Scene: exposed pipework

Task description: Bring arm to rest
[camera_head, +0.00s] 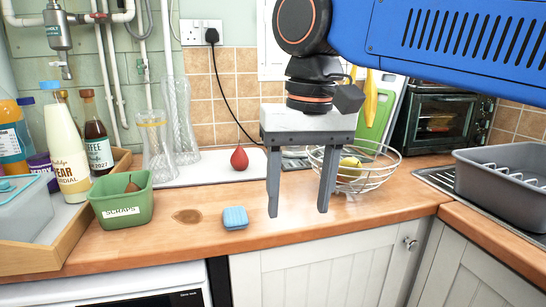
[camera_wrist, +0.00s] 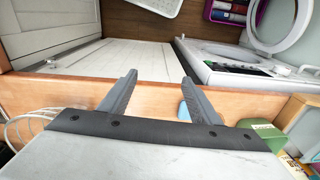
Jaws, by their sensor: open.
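My gripper (camera_head: 299,212) hangs above the wooden counter (camera_head: 330,225), with its two grey fingers pointing down and spread apart. Nothing is between the fingers. In the wrist view the fingers (camera_wrist: 160,82) also stand apart, over the counter's front edge. My blue arm reaches in from the upper right. A blue sponge (camera_head: 235,218) lies on the counter to the left of the fingers, apart from them. It is partly hidden behind a finger in the wrist view (camera_wrist: 184,111).
A wire fruit bowl (camera_head: 378,178) stands close behind and right of my gripper. A red pear-shaped thing (camera_head: 239,158) stands behind. A green scraps tub (camera_head: 124,204), bottles and a wooden tray (camera_head: 62,248) are at left. A grey basin (camera_head: 500,178) and an oven (camera_head: 440,117) are at right.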

